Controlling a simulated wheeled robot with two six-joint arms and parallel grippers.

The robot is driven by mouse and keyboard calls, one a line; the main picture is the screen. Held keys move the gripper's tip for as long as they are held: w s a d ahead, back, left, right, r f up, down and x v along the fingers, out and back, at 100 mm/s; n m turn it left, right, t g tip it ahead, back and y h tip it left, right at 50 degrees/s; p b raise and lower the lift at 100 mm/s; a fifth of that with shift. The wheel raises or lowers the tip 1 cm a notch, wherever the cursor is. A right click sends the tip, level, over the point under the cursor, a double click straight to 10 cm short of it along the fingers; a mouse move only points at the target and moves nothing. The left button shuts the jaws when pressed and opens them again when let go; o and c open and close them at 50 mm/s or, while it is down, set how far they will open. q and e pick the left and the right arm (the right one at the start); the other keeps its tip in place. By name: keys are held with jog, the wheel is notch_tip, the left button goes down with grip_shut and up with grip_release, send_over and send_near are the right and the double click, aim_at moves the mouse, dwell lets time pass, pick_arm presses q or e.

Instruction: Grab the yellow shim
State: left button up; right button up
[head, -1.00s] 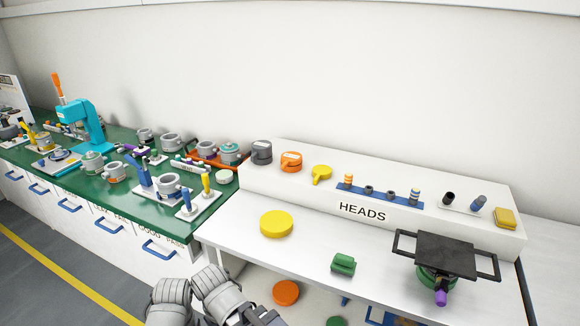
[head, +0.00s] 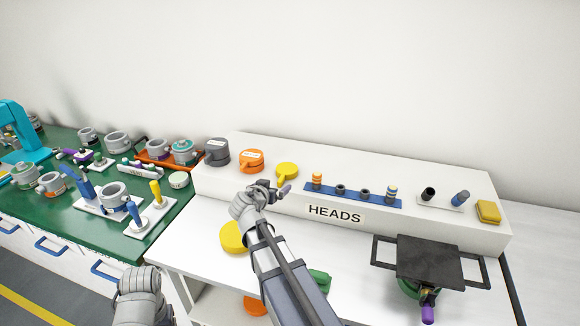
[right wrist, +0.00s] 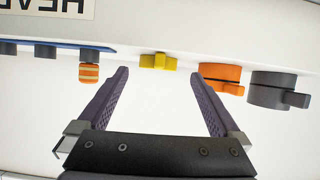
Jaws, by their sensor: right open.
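The yellow shim (head: 287,172), a flat round piece with a short tab, lies on the raised white shelf, between an orange piece and the blue strip. In the right wrist view the yellow shim (right wrist: 158,61) shows between and beyond my fingertips. My right gripper (head: 278,189) is just in front of the shelf, below and slightly left of the shim's tab. In the right wrist view my right gripper (right wrist: 160,73) is open and empty. Of my left arm only a grey joint shows at the bottom left of the head view; its fingers do not show.
The orange piece (head: 251,160) and a dark grey piece (head: 217,152) sit left of the shim. The blue strip (head: 352,193) with several small parts is on its right. A yellow disc (head: 233,237) lies on the lower surface. A black plate (head: 436,258) stands at the right.

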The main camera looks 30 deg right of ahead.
aim_at(282, 176)
jog(key=w+d, duration=0.1)
jog(key=w+d+b, duration=0.1)
jog(key=d, duration=0.1)
jog(key=shift+w+d+f, duration=0.1)
jog(key=shift+w+f, duration=0.05)
jog(key=b+x, duration=0.1)
jog(key=x, duration=0.3)
jog(key=shift+w+b, duration=0.3)
jog(key=shift+b, duration=0.05)
jog(key=shift+w+d+f, duration=0.1)
jog(key=shift+w+d, duration=0.1)
jog(key=shift+d, duration=0.15)
jog(key=shift+c, duration=0.2)
jog(key=c, duration=1.2)
